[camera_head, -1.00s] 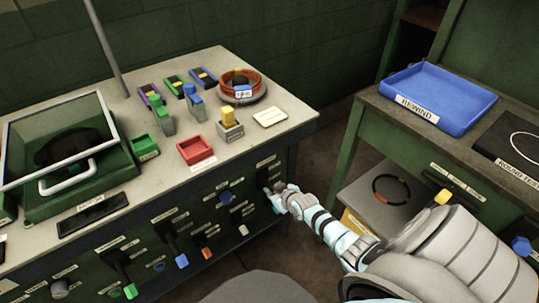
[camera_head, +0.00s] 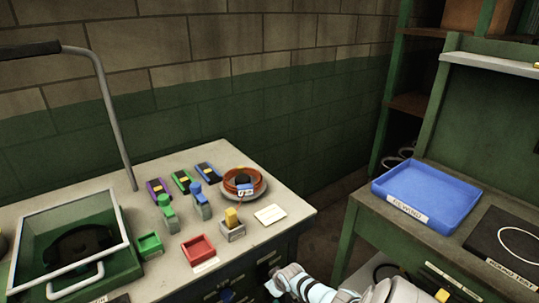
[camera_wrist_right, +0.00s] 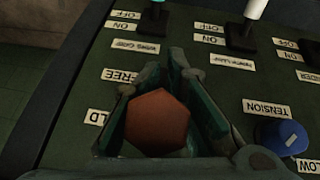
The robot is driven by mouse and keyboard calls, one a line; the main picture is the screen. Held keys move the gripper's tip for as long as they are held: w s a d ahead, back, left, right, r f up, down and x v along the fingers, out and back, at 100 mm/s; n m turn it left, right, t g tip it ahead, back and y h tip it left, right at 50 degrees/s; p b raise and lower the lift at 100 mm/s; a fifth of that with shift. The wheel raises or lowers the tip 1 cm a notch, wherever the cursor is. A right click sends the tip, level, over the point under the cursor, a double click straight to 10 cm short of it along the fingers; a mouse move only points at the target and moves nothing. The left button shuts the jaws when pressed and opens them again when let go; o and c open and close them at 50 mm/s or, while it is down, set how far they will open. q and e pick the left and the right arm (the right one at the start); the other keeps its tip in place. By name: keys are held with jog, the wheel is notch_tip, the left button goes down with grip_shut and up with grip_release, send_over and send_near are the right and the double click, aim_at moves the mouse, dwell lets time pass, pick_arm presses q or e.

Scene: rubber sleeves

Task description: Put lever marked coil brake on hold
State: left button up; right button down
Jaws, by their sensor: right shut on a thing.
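My right gripper (camera_head: 275,283) is at the right end of the bench's front panel in the head view. In the right wrist view its two fingers (camera_wrist_right: 178,78) are closed around a brown-orange six-sided knob (camera_wrist_right: 158,122), seen end-on. A FREE label (camera_wrist_right: 123,76) and a partly cut-off label ending in LD (camera_wrist_right: 97,117) are on the panel to the knob's left. The knob is nearly level with the LD label in the picture. The lever's stem, base and name label are hidden. My left gripper is not in view.
Nearby are a blue TENSION knob (camera_wrist_right: 282,137), a white-tipped lever (camera_wrist_right: 247,25) and a teal-tipped lever (camera_wrist_right: 154,15). On the bench top are a red tray (camera_head: 199,250), a copper coil (camera_head: 240,180) and small blocks. A blue REWIND tray (camera_head: 425,195) sits on the right table.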

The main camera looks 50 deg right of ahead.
jog(key=shift+w+d+r, duration=0.1)
jog(key=shift+d+r, duration=0.05)
jog(key=shift+d, duration=0.05)
jog(key=c, duration=1.6)
grip_release()
jog(key=shift+a, duration=0.1)
jog(key=shift+o, duration=0.2)
jog(key=v, duration=1.2)
